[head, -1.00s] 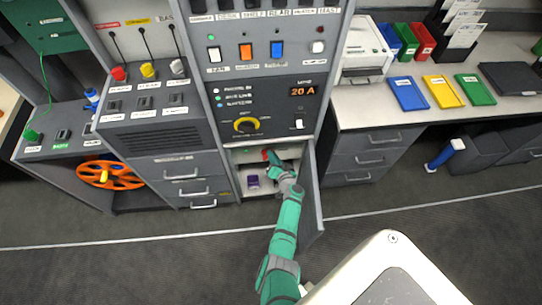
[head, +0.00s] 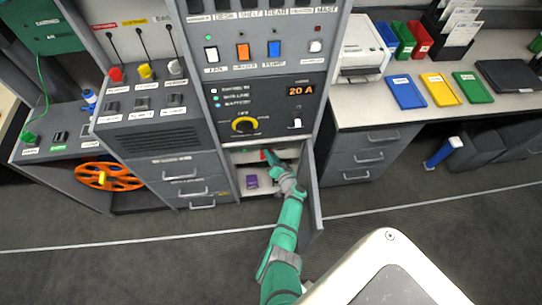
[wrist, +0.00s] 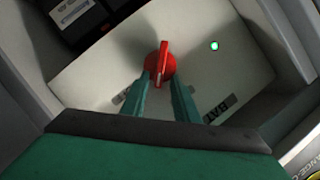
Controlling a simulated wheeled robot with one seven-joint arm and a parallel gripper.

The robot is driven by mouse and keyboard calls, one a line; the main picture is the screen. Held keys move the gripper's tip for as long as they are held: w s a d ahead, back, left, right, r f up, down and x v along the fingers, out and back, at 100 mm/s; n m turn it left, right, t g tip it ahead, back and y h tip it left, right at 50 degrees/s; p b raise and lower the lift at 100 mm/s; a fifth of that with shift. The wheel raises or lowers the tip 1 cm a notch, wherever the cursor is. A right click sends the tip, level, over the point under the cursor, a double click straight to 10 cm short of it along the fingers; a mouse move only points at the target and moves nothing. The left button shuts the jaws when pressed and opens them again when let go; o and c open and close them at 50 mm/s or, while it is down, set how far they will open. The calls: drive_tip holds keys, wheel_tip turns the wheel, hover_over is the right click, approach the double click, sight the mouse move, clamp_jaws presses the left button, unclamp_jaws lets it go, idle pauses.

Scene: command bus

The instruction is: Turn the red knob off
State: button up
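The red knob (wrist: 161,62) is on a pale panel inside the open lower compartment. Its raised grip stands nearly upright in the wrist view. In the head view only a small red patch of the knob (head: 264,155) shows beside my gripper (head: 270,158). In the wrist view the two green fingers of my gripper (wrist: 164,82) are apart, one on each side of the lower part of the grip. A gap shows between the fingers and the grip. Whether either finger touches the knob's round base is unclear.
The compartment door (head: 313,190) stands open, close to the right of my arm. A purple object (head: 252,181) lies on the compartment floor. A green light (wrist: 214,46) glows on the panel right of the knob. A yellow-ringed dial (head: 244,125) is above the compartment.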

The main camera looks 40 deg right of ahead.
drive_tip(key=shift+d, duration=0.1)
drive_tip(key=shift+r, duration=0.15)
wheel_tip(320, 180, up, 3)
drive_tip(key=shift+w+r, duration=0.1)
drive_tip(key=shift+w, duration=0.05)
drive_tip(key=s+a+r, duration=0.7)
drive_tip(key=s+r, duration=0.2)
drive_tip(key=s, duration=0.3)
drive_tip(key=shift+a+r, duration=0.3)
drive_tip(key=shift+a, duration=0.1)
idle(0.4)
